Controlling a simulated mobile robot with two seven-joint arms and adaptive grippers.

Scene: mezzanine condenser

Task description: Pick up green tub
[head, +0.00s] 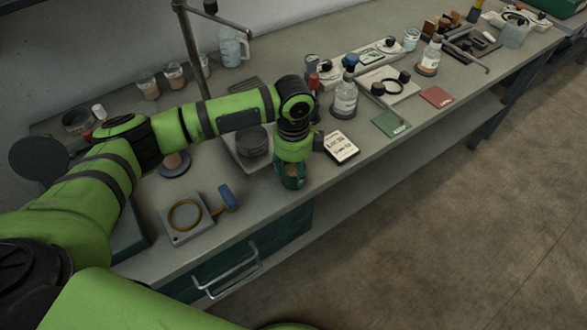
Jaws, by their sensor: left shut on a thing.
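My left arm reaches in from the left over the workbench, and its gripper (291,172) points down near the front edge. The gripper is shut on a small dark green tub (291,183), which is partly hidden by the fingers and wrist. I cannot tell whether the tub touches the bench top. My right gripper is not in view.
A handwritten card (341,147) lies just right of the gripper. A grey tray with a round dish (252,141) is behind-left. A glass bottle (345,97), a green card (391,123) and a red card (436,97) are farther right. A ring plate (183,216) lies left.

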